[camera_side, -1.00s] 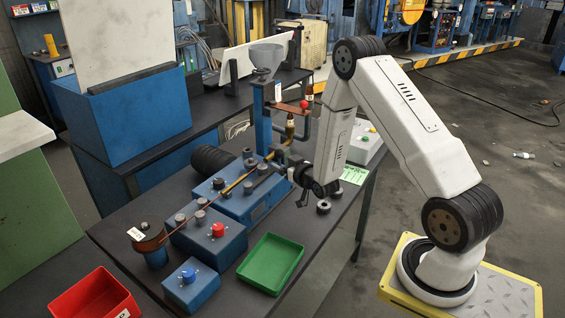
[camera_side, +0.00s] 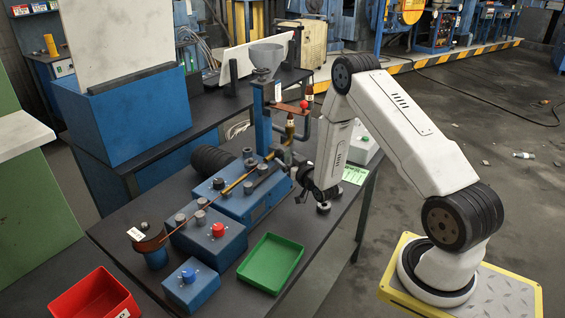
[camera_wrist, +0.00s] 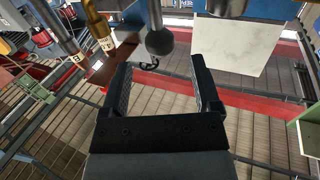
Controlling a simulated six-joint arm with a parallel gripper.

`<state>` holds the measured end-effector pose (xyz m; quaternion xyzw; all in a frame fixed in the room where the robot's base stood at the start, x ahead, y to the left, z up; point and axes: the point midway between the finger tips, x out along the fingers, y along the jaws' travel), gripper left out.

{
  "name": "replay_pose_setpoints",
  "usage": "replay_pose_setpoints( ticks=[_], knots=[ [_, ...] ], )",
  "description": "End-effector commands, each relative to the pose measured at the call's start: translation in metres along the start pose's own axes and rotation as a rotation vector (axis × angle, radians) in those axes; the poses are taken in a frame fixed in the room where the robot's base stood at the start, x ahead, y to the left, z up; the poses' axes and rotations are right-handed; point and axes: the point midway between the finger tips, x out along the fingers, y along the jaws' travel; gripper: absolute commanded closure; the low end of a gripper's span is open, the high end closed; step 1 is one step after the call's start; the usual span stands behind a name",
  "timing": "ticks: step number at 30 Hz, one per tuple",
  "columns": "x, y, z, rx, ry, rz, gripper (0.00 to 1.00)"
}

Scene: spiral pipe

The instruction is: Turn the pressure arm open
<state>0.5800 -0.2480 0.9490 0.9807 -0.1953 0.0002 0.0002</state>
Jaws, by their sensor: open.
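My gripper (camera_side: 297,168) is at the right side of the blue machine (camera_side: 245,200) on the dark bench, low and near the upright post. In the wrist view my gripper (camera_wrist: 161,64) is open, with nothing between its fingers. A dark grey ball (camera_wrist: 159,41) on a bluish-grey rod lies just beyond the fingertips, apart from them. I cannot tell if it belongs to the pressure arm. A brown flat arm (camera_wrist: 115,62) with a labelled brass handle (camera_wrist: 98,30) is at its left; the brown arm (camera_side: 288,107) with a red knob (camera_side: 304,104) shows in the side view.
A green tray (camera_side: 270,262) and blue control boxes with a red knob (camera_side: 218,230) and a blue knob (camera_side: 188,275) stand at the bench front. A red bin (camera_side: 95,297) is at lower left. A blue post (camera_side: 262,125) carries a grey funnel (camera_side: 266,58).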

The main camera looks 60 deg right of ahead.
Motion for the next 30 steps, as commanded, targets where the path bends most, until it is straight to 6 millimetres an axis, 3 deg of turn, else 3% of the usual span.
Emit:
replay_pose_setpoints(
  ticks=[12, 27, 29, 30],
  knots=[
    [0.043, 0.000, 0.000, 0.000, 0.001, -0.001, 0.20],
    [0.052, 0.000, 0.000, 0.001, 0.000, 0.000, 0.20],
    [0.052, 0.000, 0.000, 0.001, -0.001, 0.000, 0.36],
    [0.052, 0.000, 0.000, 0.000, 0.000, 0.000, 0.48]
  ],
)
